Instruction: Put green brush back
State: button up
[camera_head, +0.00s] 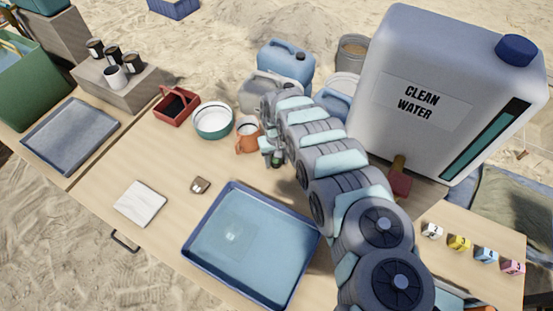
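My gripper (273,157) points down over the table, just right of an orange mug (248,137). A small dark green piece (277,162) shows at the fingers. It may be part of the green brush, but it is too small to tell. The fingers are too small to show whether they are open or shut on it. No other green brush shows clearly. The arm covers part of the table behind the gripper.
A blue tray (205,283) lies in front, with a brown piece (200,186) and a white cloth-like square (140,204) to its left. A white-green bowl (213,120) and red caddy (177,103) stand left of the mug. A large water container (450,60) stands right.

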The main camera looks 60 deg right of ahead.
jog(key=shift+o, duration=0.5)
notch_tip(320, 180, up, 12)
jog(key=p, duration=0.3)
jog(key=shift+r, duration=0.2)
dwell(0.3)
